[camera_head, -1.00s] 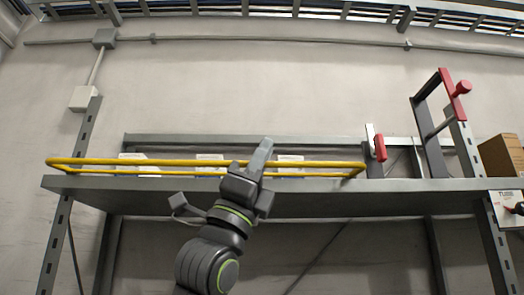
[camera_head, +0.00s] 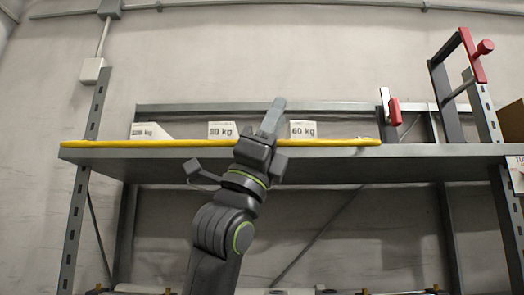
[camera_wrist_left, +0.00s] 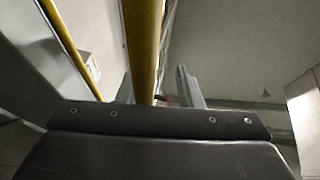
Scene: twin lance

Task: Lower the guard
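The guard is a long yellow bar frame (camera_head: 190,143) that shows almost edge-on along the front of the grey shelf (camera_head: 410,150). Its bars also show in the left wrist view (camera_wrist_left: 144,45). My left gripper (camera_head: 271,117) is at the guard, right of its middle, with a grey finger rising above the yellow bar. In the left wrist view its two fingers (camera_wrist_left: 158,88) stand apart with the near bar running between them. A gap shows beside the bar, so the grip looks open. My right gripper is out of view.
White blocks marked 80 kg (camera_head: 222,130) and 60 kg (camera_head: 303,130) stand behind the guard. A red-handled latch (camera_head: 394,112) is at its right end. A larger red-knobbed lever frame (camera_head: 472,58) and a cardboard box (camera_head: 511,122) are further right.

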